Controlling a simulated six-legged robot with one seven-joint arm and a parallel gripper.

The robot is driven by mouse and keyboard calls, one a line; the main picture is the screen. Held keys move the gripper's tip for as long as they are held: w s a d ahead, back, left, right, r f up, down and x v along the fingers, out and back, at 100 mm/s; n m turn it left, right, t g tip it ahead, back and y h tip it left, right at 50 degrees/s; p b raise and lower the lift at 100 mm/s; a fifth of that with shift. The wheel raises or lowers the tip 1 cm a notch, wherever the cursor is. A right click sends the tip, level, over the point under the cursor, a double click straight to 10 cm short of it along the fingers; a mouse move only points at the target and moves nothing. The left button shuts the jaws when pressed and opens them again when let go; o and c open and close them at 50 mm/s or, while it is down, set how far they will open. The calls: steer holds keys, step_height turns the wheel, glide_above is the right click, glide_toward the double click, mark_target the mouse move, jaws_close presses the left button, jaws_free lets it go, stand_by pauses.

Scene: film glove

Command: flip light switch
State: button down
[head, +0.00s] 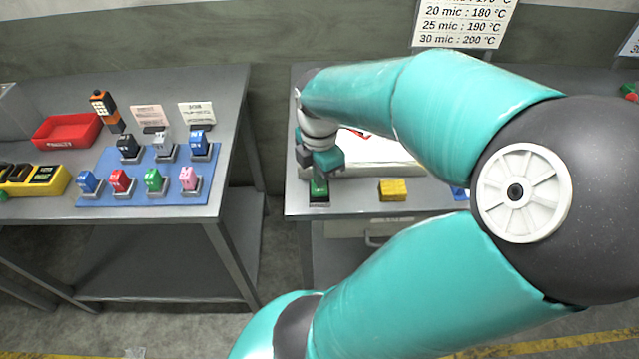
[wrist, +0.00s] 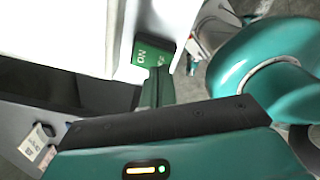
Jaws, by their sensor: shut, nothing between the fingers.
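The light switch is a green rocker (head: 319,187) in a dark housing at the front left edge of the right table. In the wrist view the green switch (wrist: 150,52) shows white lettering that reads like "ON". My gripper (head: 321,174) is shut and empty, just above and behind the switch in the head view. The gripper body hides the area below.
A yellow block (head: 393,190) sits right of the switch, and a white machine (head: 372,152) stands behind. The left table has a blue board (head: 138,188) with several coloured switches and a red bin (head: 66,131). A gap separates the tables. My arm covers the right side.

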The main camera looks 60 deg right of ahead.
steer(key=shift+f, duration=1.15)
stand_by(0.5)
steer(key=shift+r, duration=3.55)
steer(key=w+a+r+m+t, duration=0.3)
steer(key=w+a+r+m, duration=0.15)
steer(key=w+a, duration=0.65)
steer(key=w+a+r+m+t, duration=0.1)
steer(key=a+m, duration=0.2)
steer(key=a, duration=0.6)
steer(key=w+a+r+m+t, duration=0.1)
steer(key=a+m, duration=0.3)
steer(key=a, duration=0.5)
steer(key=shift+w+a+r+t, duration=0.25)
steer(key=shift+w+a+t, duration=0.05)
steer(key=shift+w, duration=0.05)
